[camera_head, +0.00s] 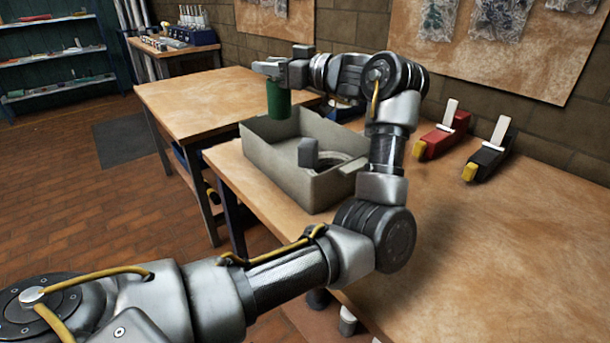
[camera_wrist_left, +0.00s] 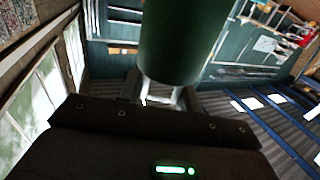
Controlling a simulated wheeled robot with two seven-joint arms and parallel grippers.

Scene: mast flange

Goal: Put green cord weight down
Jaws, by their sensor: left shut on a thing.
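The green cord weight (camera_head: 279,100) is a dark green cylinder, held upright in the head view. My left gripper (camera_head: 272,72) is shut on its upper part, above the far left end of the grey bin. In the left wrist view the green weight (camera_wrist_left: 182,40) fills the upper middle, between the two fingers of my left gripper (camera_wrist_left: 160,90). The weight's lower end is close to the bin's far rim in the picture; I cannot tell the gap between them. My right gripper does not show.
The open grey bin (camera_head: 285,178) stands on the near wooden table (camera_head: 480,240) and holds a grey cylinder (camera_head: 308,152) and a coiled ring. A red clamp-like tool (camera_head: 442,135) and a black one (camera_head: 490,155) lie at the right. Another table (camera_head: 200,100) stands behind, mostly bare.

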